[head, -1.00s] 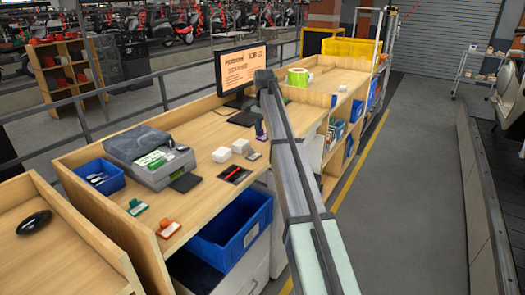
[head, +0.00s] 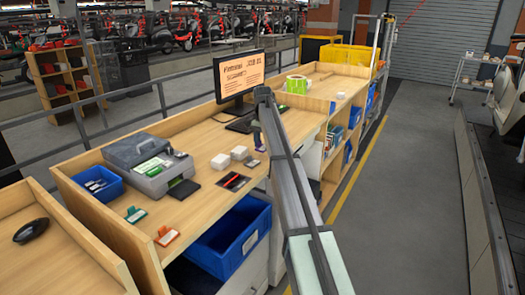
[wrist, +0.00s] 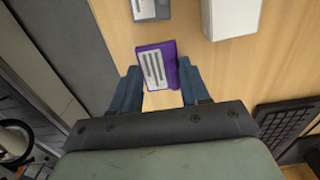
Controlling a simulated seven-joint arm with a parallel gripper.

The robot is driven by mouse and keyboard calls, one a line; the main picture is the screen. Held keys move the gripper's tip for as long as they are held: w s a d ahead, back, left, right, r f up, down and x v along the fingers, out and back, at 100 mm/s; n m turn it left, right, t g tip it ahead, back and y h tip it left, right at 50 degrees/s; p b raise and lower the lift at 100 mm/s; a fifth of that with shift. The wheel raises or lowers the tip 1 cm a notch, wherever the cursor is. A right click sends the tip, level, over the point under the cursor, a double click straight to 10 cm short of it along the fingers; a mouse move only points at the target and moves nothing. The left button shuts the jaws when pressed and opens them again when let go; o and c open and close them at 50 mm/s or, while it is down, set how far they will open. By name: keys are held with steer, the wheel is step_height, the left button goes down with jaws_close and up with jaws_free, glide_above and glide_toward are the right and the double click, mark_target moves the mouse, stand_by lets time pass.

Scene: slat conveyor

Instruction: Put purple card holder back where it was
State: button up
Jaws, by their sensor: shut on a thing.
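The purple card holder (wrist: 171,66) shows in the wrist view between my two blue-grey fingertips, with a white lined card on its face. My gripper (wrist: 161,80) is shut on it, one finger on each side. The holder is over the light wood desk top (wrist: 120,25); I cannot tell whether it touches the wood. In the head view my arm hides most of the gripper, and only a small purple bit (head: 259,148) shows beside it.
A grey card holder (wrist: 151,8) and a white box (wrist: 232,15) lie close ahead. A black keyboard (wrist: 290,125) is at right.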

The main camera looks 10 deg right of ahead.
mark_target(262, 147)
steer(key=shift+f, duration=1.65)
steer(key=shift+f, duration=0.1)
steer(key=o, duration=1)
step_height(262, 147, up, 12)
steer(key=shift+r, duration=0.15)
